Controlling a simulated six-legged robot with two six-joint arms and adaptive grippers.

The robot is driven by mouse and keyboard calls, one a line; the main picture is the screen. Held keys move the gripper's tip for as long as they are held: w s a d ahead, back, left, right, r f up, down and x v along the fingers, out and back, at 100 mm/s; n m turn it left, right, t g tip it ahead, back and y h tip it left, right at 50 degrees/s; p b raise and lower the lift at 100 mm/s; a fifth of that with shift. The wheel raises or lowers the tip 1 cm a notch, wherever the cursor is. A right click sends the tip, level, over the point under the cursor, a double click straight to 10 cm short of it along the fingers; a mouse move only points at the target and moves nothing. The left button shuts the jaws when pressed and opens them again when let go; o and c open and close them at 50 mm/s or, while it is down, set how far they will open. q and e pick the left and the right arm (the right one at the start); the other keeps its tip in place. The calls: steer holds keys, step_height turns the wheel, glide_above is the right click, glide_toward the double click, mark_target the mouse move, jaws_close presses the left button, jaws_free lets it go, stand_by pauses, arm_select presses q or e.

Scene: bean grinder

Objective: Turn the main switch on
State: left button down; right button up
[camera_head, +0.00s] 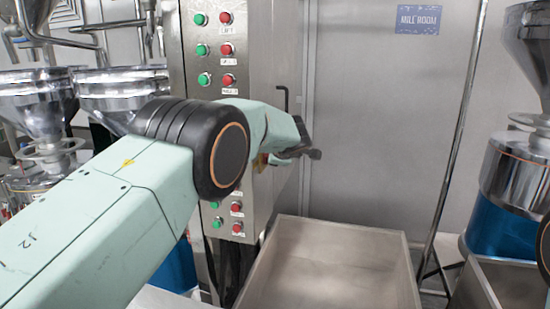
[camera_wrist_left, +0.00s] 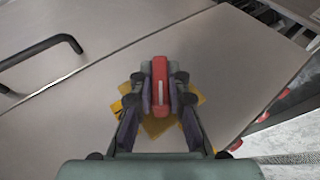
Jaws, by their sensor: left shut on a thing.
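The main switch (camera_wrist_left: 161,85) is a red knob with a pale line along it, on a yellow plate (camera_wrist_left: 155,127) on the cabinet's side. In the left wrist view the knob's long axis runs upright in the picture. My left gripper (camera_wrist_left: 160,88) is shut on the knob, one finger on each side. In the head view my left gripper (camera_head: 303,153) is at the right side of the metal control cabinet (camera_head: 258,65). Only a bit of yellow shows there; the red knob is hidden. My right gripper is not in view.
Rows of green and red buttons (camera_head: 226,49) are on the cabinet front. A black door handle (camera_wrist_left: 40,50) is near the switch. A metal bin (camera_head: 330,265) stands below. Grinders with steel hoppers (camera_head: 525,50) stand on both sides. A grey wall is behind.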

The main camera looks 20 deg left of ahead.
arm_select(q)
steer(key=shift+a+r, duration=0.1)
steer(key=c, duration=1.3)
jaws_free()
steer(key=shift+w+a+f, duration=0.1)
steer(key=shift+f, duration=0.1)
steer(key=shift+v, duration=0.85)
steer(key=v, duration=1)
steer(key=shift+r, duration=0.15)
